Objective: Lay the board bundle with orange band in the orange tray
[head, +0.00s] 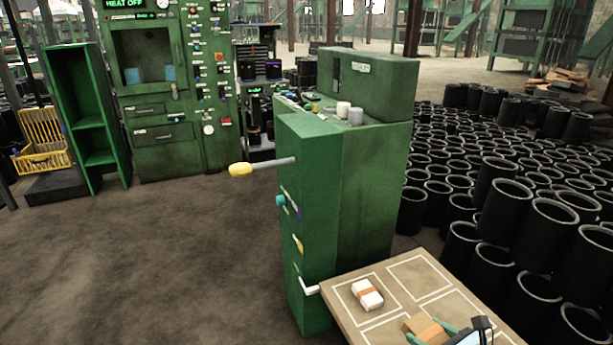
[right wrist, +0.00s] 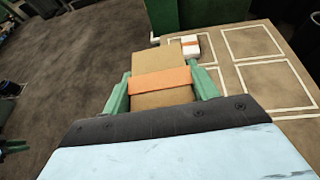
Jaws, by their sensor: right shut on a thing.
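The board bundle (right wrist: 161,62), a tan block with an orange band around it, is between the green fingers of my right gripper (right wrist: 160,98). The gripper is shut on it. In the head view the bundle (head: 421,324) and my right gripper (head: 440,336) show at the bottom edge, over the table's near part. Whether the bundle touches the table top is hard to tell. I see no orange tray in either view. A dark part with green tips at the left edge of the right wrist view may be my left gripper (right wrist: 14,147); its jaws are unclear.
A tan table (head: 395,318) has white outlined rectangles. A white bundle with an orange band (head: 367,294) lies in one of them. A green machine (head: 345,190) with a yellow-tipped lever stands behind the table. Black sleeves (head: 490,180) crowd the right. The floor at left is clear.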

